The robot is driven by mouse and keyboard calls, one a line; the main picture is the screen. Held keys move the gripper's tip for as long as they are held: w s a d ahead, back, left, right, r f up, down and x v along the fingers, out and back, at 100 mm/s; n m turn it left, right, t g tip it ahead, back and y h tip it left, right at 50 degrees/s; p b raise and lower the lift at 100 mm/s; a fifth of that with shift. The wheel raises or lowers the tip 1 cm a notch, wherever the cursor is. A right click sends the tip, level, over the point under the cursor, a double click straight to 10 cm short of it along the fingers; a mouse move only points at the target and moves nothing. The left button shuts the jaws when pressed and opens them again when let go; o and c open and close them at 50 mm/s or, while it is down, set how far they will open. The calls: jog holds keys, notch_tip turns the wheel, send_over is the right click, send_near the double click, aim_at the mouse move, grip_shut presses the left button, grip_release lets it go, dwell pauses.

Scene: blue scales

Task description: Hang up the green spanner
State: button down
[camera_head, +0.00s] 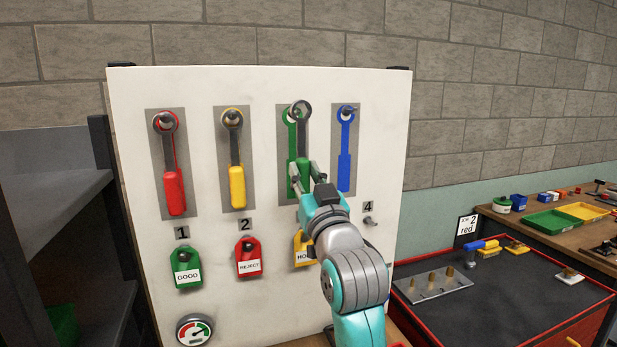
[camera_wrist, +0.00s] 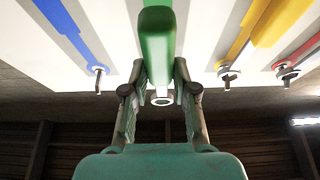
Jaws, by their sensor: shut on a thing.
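The green spanner (camera_head: 303,168) is upright in my gripper (camera_head: 305,177), in front of the white board. Its dark ring end (camera_head: 302,110) is at the top, overlapping the peg area and slightly right of the green painted outline (camera_head: 290,130). I cannot tell whether the ring is around the peg or in front of it. In the wrist view the green handle (camera_wrist: 158,45) lies between the fingers of my gripper (camera_wrist: 160,75), which is shut on it. A pale round end shows below the handle there; I cannot tell what it is.
A red spanner (camera_head: 174,190) and a yellow spanner (camera_head: 237,185) hang at the left. The blue outline (camera_head: 345,172) at the right has an empty peg (camera_head: 347,110). Tags (camera_head: 187,270) hang below. A dark bench (camera_head: 470,315) is at the right.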

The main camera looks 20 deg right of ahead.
jog(key=shift+w+f, duration=0.1)
jog(key=shift+w, duration=1.2)
jog(key=shift+w+f, duration=0.4)
jog(key=shift+w, duration=0.1)
jog(key=c, duration=0.8)
grip_release()
jog(key=shift+s, duration=0.15)
jog(key=shift+s, duration=3.35)
